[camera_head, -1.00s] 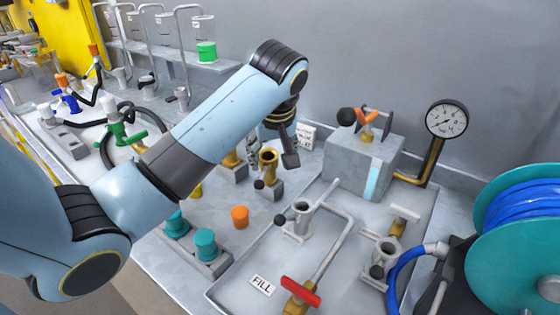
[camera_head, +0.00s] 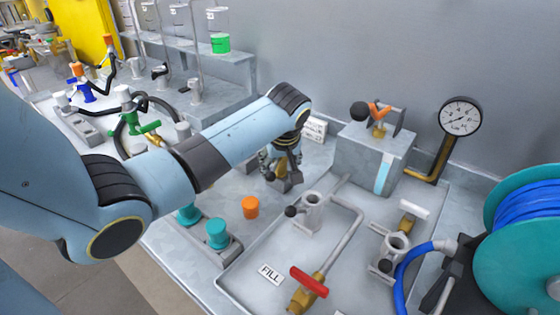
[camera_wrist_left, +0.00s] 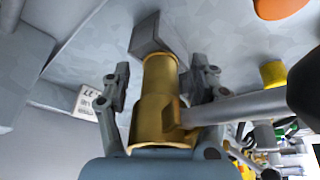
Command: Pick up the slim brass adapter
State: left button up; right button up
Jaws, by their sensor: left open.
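A stepped brass piece (camera_wrist_left: 158,100), narrower toward its grey block (camera_wrist_left: 152,35), stands between the fingers of my left gripper (camera_wrist_left: 160,78) in the left wrist view. The fingers are open, one on each side, with gaps still visible. A grey bar with a black knob (camera_wrist_left: 303,88) runs across at its right. I cannot tell for sure that this piece is the slim adapter. In the head view my left gripper (camera_head: 280,165) is low over the brass piece (camera_head: 284,183) and hides most of it. My right gripper is out of view.
An orange cap (camera_head: 250,207) and teal caps (camera_head: 217,233) sit close by on the left front. A tray (camera_head: 240,272) with grey pipes and a red-handled valve (camera_head: 308,282) is at the right. A grey box (camera_head: 365,160), gauge (camera_head: 460,117) and hose reel (camera_head: 520,230) stand beyond.

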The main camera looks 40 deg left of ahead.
pick_arm(q)
jog(key=shift+c, duration=0.4)
grip_shut()
jog(key=shift+r, duration=0.6)
notch_tip(320, 180, up, 3)
jog(key=shift+f, duration=0.1)
jog(key=s+d+r, duration=0.7)
jog(key=s+d, duration=0.1)
jog(key=shift+d+b, duration=0.25)
jog(key=shift+b, duration=0.05)
